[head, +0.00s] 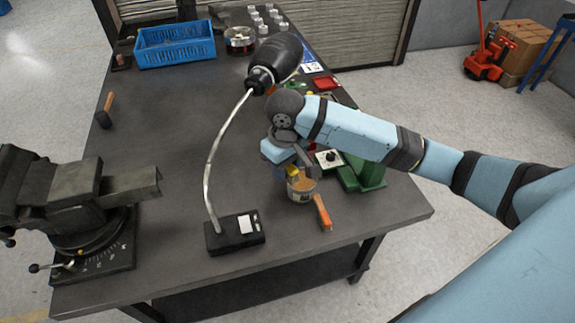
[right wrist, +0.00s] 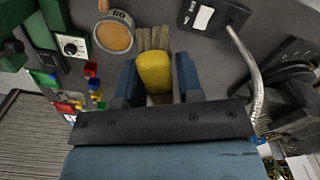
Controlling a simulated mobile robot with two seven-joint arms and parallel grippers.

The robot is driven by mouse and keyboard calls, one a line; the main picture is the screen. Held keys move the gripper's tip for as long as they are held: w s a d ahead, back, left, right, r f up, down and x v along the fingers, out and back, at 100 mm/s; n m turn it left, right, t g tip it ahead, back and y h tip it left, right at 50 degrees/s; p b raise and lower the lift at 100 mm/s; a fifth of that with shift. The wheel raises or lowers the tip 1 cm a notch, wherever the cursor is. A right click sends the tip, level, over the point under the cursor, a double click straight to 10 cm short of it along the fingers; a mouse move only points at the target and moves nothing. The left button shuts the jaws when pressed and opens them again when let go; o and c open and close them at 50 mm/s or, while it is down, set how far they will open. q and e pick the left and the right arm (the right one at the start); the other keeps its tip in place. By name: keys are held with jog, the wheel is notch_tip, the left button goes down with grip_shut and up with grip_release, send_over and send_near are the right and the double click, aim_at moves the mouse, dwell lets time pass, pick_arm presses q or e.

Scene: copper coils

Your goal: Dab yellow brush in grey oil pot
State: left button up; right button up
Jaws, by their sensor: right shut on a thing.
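My right gripper (head: 290,165) is shut on the yellow brush (head: 292,174) above the table. In the right wrist view the brush's yellow body (right wrist: 154,72) sits between the two blue fingers (right wrist: 156,82), with its tan bristles pointing away from the gripper. The grey pot (head: 301,196) stands upright on the table and shows tan content. In the right wrist view the pot (right wrist: 130,22) is left of the bristles, with a gap in the picture. In the head view the brush overlaps the pot's left side; I cannot tell their height difference. My left gripper is not in view.
An orange handle (head: 323,212) lies at the pot's near side. A green device (head: 365,176) stands right of it. A lamp base (head: 234,233) with a bent stem is at left, its dark head (head: 280,58) above the arm. A vise (head: 80,200) fills the left.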

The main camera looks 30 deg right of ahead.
notch_tip(320, 180, down, 3)
jog(key=w+d+n, duration=0.1)
jog(key=w+n, duration=0.2)
jog(key=n, duration=0.2)
jog(key=n+p, duration=0.2)
jog(key=n, duration=1.5)
send_near(300, 184)
jog(key=shift+a, duration=0.2)
jog(key=shift+f+b, duration=0.75)
jog(key=shift+f, duration=0.3)
notch_tip(300, 184, down, 3)
jog(key=b, duration=0.2)
jog(key=shift+r+b, duration=0.15)
jog(key=shift+b, duration=0.15)
jog(key=shift+f+b, duration=0.65)
jog(key=shift+f, duration=0.05)
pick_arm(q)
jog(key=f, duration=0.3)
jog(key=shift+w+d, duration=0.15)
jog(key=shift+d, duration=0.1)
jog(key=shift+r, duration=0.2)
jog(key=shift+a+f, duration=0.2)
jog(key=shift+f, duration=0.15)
